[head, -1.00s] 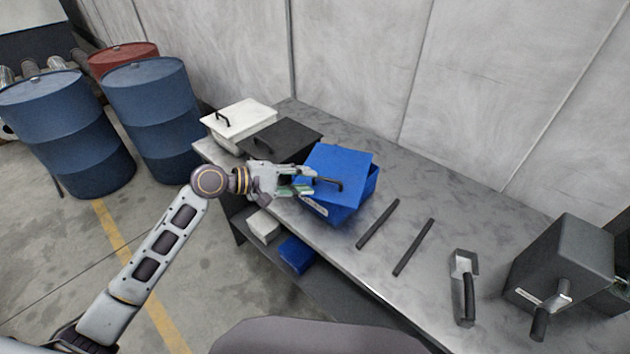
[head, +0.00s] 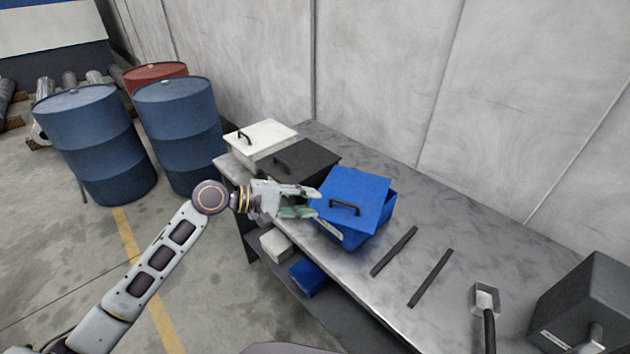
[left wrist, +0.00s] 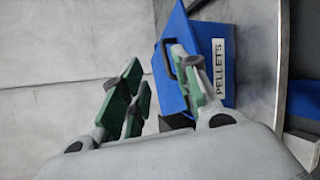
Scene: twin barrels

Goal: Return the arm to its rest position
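My left gripper (head: 312,201) is open and empty beside the left edge of a blue lidded box (head: 352,190) on the metal bench. Its fingers point right and sit just short of the lid's black handle. In the left wrist view the two green-padded fingers (left wrist: 160,90) are spread apart, and the blue box (left wrist: 213,62) with its "PELLETS" label is behind the finger on the right. The lid lies tilted and askew on the box. My right gripper is not in view.
A white box (head: 262,139) and a black-lidded box (head: 300,158) stand on the bench (head: 440,215) behind my gripper. Two dark bars (head: 394,251), a handled tool (head: 486,310) and a grey machine (head: 590,300) are to the right. Blue drums (head: 95,145) stand on the floor at left.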

